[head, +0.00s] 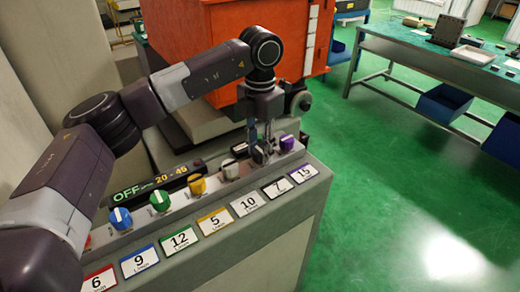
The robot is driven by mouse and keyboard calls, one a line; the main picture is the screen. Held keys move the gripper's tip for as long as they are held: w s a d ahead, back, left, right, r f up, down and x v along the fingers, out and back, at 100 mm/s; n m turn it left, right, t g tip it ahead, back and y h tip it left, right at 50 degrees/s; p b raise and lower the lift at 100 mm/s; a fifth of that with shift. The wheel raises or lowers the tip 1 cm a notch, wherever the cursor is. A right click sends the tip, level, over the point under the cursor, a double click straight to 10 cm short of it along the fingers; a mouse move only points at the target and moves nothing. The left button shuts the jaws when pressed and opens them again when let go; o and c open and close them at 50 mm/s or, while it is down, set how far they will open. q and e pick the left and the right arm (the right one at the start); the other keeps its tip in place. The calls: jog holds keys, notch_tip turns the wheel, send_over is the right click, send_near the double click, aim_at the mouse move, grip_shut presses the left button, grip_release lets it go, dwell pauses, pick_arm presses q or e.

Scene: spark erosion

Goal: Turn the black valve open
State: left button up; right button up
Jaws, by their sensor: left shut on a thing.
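The black valve (261,156) is a small dark knob on the sloped top of the control panel (262,224), between the white valve (230,169) and the purple valve (287,142). A white label with a 7 (278,188) lies in front of it. My left gripper (260,146) points down from above and is shut on the black valve. Its fingers partly cover the knob, and I cannot tell how far it is turned. My right gripper is not in view.
Yellow (197,184), green (160,200) and blue (120,218) valves stand in the same row to the left. An orange machine (225,30) stands behind. Green floor is clear on the right, before a workbench (420,50) with blue bins.

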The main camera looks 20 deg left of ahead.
aim_at(260, 150)
pick_arm(q)
jog(key=shift+r, duration=0.1)
jog(key=o, duration=1.1)
jog(key=shift+o, duration=0.2)
notch_tip(260, 150, up, 12)
